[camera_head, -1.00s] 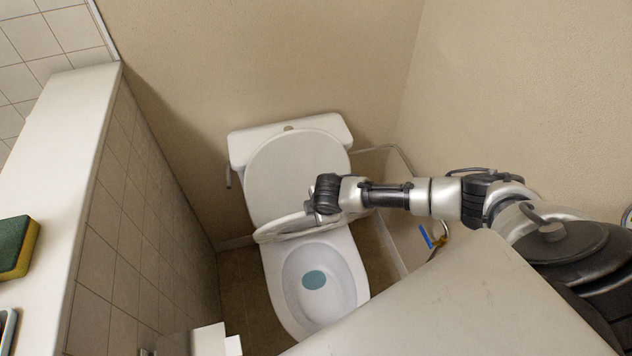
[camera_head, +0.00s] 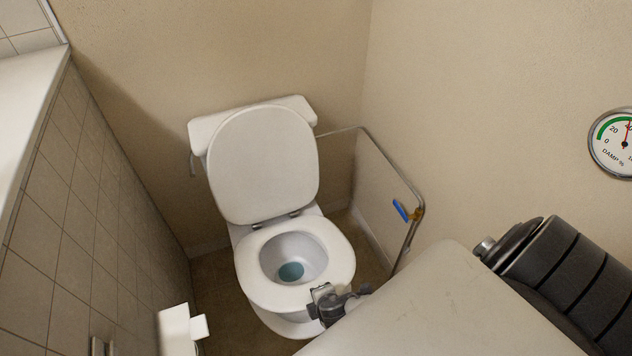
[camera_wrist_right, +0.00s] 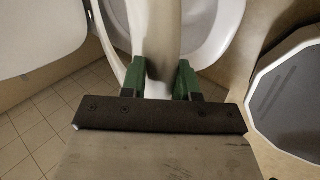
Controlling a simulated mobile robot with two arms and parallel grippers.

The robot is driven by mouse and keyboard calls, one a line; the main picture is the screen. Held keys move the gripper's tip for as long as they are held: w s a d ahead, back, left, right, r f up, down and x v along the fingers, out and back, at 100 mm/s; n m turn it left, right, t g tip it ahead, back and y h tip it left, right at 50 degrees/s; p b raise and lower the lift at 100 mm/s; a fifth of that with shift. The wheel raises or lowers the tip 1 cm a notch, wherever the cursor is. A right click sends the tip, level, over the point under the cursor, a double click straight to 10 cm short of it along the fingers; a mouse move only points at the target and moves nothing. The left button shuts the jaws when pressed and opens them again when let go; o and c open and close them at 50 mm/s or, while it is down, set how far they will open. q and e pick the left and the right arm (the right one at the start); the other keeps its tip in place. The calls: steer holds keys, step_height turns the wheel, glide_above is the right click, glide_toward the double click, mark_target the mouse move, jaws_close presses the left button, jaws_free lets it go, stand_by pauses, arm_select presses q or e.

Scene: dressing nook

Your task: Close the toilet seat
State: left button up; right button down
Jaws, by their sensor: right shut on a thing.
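The white toilet seat ring (camera_head: 256,284) lies low over the bowl (camera_head: 290,328), roughly flat; I cannot tell whether it touches the bowl all round. The toilet lid (camera_head: 262,165) stands up, leaning back against the cistern. My right gripper (camera_head: 322,302) is at the front right edge of the seat. In the right wrist view, its green fingers (camera_wrist_right: 166,80) are shut on the seat rim (camera_wrist_right: 153,35), one on each side. The bowl's inside shows just beyond. My left gripper is not in view.
A tiled half wall (camera_head: 85,220) stands close on the left. A metal rail (camera_head: 408,235) with a blue part is on the right. A white paper roll (camera_head: 178,328) is at lower left. A dial (camera_head: 612,143) hangs on the right wall.

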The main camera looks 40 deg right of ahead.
arm_select(q)
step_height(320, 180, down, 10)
steer(key=b, duration=0.8)
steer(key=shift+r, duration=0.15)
arm_select(e)
step_height(320, 180, down, 13)
steer(key=s, duration=0.2)
steer(key=shift+s+a, duration=0.2)
steer(key=shift+a, duration=0.1)
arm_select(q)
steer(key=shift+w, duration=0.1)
arm_select(e)
steer(key=c, duration=1)
jaws_free()
steer(key=shift+f, duration=0.1)
steer(key=shift+c, duration=0.2)
arm_select(q)
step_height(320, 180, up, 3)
steer(key=p, duration=0.2)
steer(key=shift+p, duration=0.4)
arm_select(e)
steer(key=v, duration=1)
steer(key=shift+s+r, duration=0.2)
steer(key=shift+s, duration=0.2)
steer(key=shift+f, duration=0.1)
